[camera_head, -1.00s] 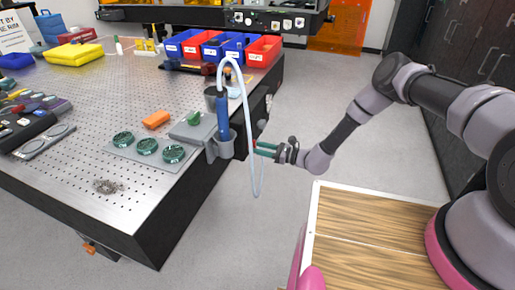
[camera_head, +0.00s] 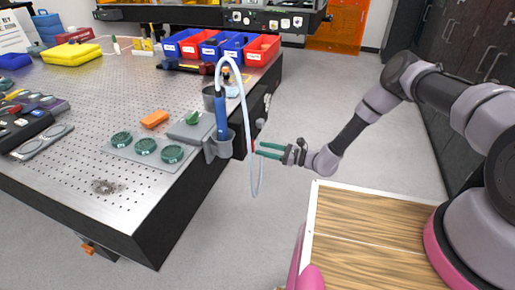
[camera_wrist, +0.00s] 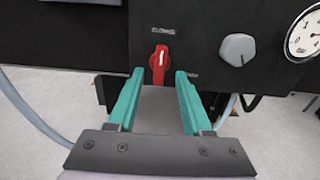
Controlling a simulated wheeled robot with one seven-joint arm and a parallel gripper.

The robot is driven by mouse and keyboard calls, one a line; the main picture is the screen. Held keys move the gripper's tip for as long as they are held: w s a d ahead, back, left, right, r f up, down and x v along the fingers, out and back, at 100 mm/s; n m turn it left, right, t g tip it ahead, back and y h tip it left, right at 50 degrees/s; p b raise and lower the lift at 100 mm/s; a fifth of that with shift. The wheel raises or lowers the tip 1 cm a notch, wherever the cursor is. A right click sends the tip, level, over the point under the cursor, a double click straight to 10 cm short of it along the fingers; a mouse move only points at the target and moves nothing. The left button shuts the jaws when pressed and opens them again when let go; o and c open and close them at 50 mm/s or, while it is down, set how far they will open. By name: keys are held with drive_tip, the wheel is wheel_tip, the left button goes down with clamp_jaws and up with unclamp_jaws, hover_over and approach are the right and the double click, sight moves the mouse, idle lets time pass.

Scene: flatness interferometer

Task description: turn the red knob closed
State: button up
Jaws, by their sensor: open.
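The red knob (camera_wrist: 159,63) is on a dark panel in the wrist view, with its white line pointing nearly straight up. A label (camera_wrist: 163,30) sits above it. My gripper (camera_wrist: 157,73) is open, with a green finger on either side below the knob. The fingers appear apart from the knob, with nothing between them. In the head view my gripper (camera_head: 258,149) is beside the table's right side, just right of the hanging pale hose. The knob itself is hard to make out there.
A grey knob (camera_wrist: 237,50) and a round gauge (camera_wrist: 304,34) are right of the red knob. A pale hose (camera_head: 247,110) loops down from a blue tool (camera_head: 222,115) in a holder, close to my gripper. Open floor lies right of the table (camera_head: 100,150).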

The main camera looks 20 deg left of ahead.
drive_tip(key=d, duration=0.7)
drive_tip(key=shift+s+d, duration=0.2)
drive_tip(key=shift+s, duration=0.1)
